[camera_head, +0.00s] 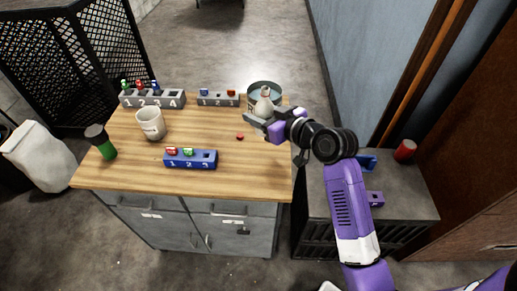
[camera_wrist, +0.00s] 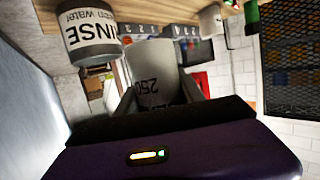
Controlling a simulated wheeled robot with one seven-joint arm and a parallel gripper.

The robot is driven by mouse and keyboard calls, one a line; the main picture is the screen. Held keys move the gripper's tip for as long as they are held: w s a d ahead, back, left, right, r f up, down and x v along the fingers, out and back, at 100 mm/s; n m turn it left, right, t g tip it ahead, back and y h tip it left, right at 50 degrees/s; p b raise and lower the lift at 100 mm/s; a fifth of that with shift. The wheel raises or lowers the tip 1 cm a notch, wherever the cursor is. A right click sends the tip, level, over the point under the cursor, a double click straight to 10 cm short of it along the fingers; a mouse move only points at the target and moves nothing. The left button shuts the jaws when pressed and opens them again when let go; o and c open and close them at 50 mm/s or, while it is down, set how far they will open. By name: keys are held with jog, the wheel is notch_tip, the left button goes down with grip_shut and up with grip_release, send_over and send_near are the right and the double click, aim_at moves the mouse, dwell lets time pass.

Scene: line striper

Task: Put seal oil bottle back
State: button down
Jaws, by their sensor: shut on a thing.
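My gripper (camera_head: 262,119) is shut on a pale bottle (camera_head: 264,104) with a narrow top, near the back right corner of the wooden bench top (camera_head: 225,170). In the wrist view the bottle (camera_wrist: 153,72) sits between my two fingers and "250" shows on it. No seal oil wording is readable, so I cannot confirm its name. It overlaps the round rinse container (camera_head: 264,88) in the head view. In the wrist view that container (camera_wrist: 90,32) is beside the bottle, labelled "RINSE". I cannot tell whether the bottle touches the bench top.
The bench holds a blue numbered block (camera_head: 191,160), two grey numbered blocks (camera_head: 152,98) (camera_head: 217,99), a white mug (camera_head: 151,123), a green-and-black bottle (camera_head: 102,143) and a small red piece (camera_head: 240,136). A dark cabinet at right carries a red can (camera_head: 405,150). The bench's front right is clear.

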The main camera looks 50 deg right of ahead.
notch_tip(320, 180, down, 14)
jog(key=shift+f, duration=0.1)
dwell(0.4)
jog(key=shift+f+b, duration=0.25)
jog(key=shift+b, duration=0.15)
jog(key=c, duration=0.7)
grip_release()
jog(key=shift+r, duration=0.1)
